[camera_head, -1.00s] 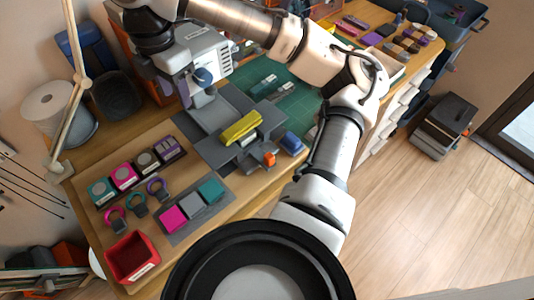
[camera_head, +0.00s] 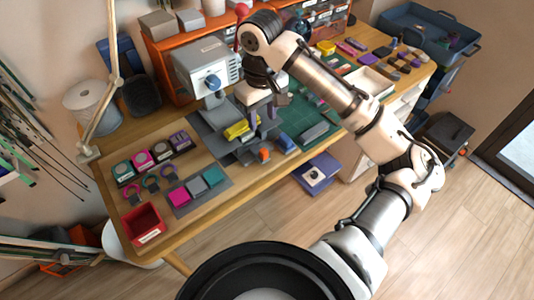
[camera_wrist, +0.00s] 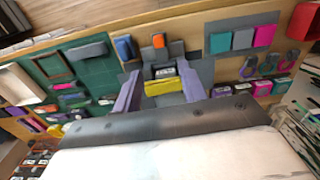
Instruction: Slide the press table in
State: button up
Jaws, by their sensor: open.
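The grey press (camera_head: 205,68) stands on the bench with a blue knob on its front. Its sliding press table (camera_head: 242,147) sits out in front on a grey base, carrying a yellow block (camera_head: 237,130) and showing an orange tab (camera_head: 264,155) at the front. My gripper (camera_head: 262,120) is open, its two purple fingers pointing down over the table, right beside the yellow block. In the wrist view the fingers of my gripper (camera_wrist: 160,78) stand either side of the yellow block (camera_wrist: 165,87) and the table; whether they touch is unclear. The orange tab (camera_wrist: 158,40) lies beyond the fingertips.
A blue block (camera_head: 286,145) lies right of the table. A green mat (camera_head: 300,122) is behind it. Left are stamp pots, rings, a grey tray (camera_head: 192,203) with coloured blocks and a red bin (camera_head: 142,222). A white spool (camera_head: 92,105) stands far left.

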aim_at(264, 151)
notch_tip(264, 151, down, 14)
jog(key=shift+d, duration=0.1)
dwell(0.7)
grip_shut()
